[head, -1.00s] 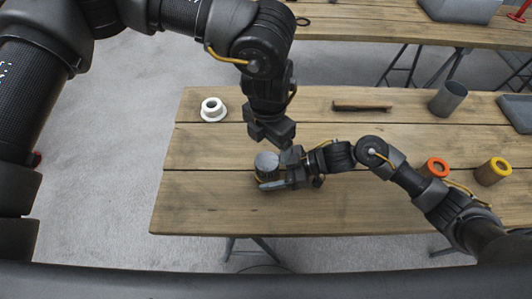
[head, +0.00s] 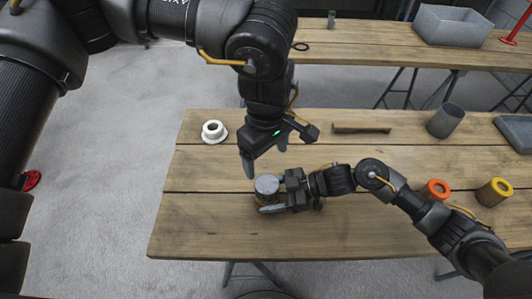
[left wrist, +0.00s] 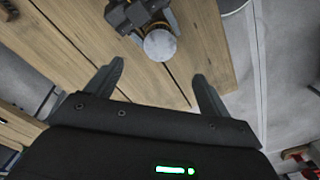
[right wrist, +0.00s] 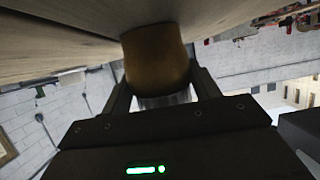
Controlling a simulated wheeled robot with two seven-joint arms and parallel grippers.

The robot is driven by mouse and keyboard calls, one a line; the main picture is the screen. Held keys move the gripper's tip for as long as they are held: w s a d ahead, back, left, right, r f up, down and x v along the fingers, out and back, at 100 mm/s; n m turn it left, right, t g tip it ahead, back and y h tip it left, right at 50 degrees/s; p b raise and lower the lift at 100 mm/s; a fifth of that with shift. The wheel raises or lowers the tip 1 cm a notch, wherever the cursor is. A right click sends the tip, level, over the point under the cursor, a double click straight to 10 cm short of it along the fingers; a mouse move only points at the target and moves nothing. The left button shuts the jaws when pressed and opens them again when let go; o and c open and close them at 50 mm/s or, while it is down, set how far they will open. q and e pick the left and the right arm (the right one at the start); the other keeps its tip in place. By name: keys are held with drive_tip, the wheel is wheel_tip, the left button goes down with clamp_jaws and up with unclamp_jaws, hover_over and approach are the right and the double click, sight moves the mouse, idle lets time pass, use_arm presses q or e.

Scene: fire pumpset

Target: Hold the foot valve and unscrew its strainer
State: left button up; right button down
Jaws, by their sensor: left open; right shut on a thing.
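The foot valve stands on the near wooden table, with its round grey strainer (head: 267,185) on top. In the right wrist view its brass body (right wrist: 156,58) lies between the fingers, with the grey strainer (right wrist: 165,100) partly hidden. My right gripper (head: 277,203) is shut on the foot valve from the right side, low at the table. My left gripper (head: 266,154) is open and empty above and slightly behind the valve. In the left wrist view the strainer (left wrist: 160,45) is beyond the spread fingertips (left wrist: 158,74), apart from them.
On the near table (head: 200,215) are a white flanged ring (head: 213,131), a brown bar (head: 361,128), a grey cylinder (head: 446,120), an orange-topped part (head: 436,188) and a yellow-topped part (head: 495,191). A grey tray (head: 516,133) lies at the right. The table's left front is clear.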

sight(267, 184)
use_arm(q)
wheel_tip(267, 184, down, 12)
idle(0.6)
drive_tip(key=c, duration=1.1)
drive_tip(key=n, duration=0.4)
drive_tip(key=shift+n, duration=0.4)
drive_tip(key=shift+c, duration=0.3)
drive_tip(key=n, duration=0.4)
drive_tip(key=shift+n, duration=0.4)
drive_tip(key=n, duration=0.5)
drive_tip(key=shift+s, duration=0.1)
drive_tip(key=n, duration=0.5)
drive_tip(key=shift+r+n, duration=0.1)
drive_tip(key=shift+n, duration=0.2)
drive_tip(key=shift+d, duration=0.1)
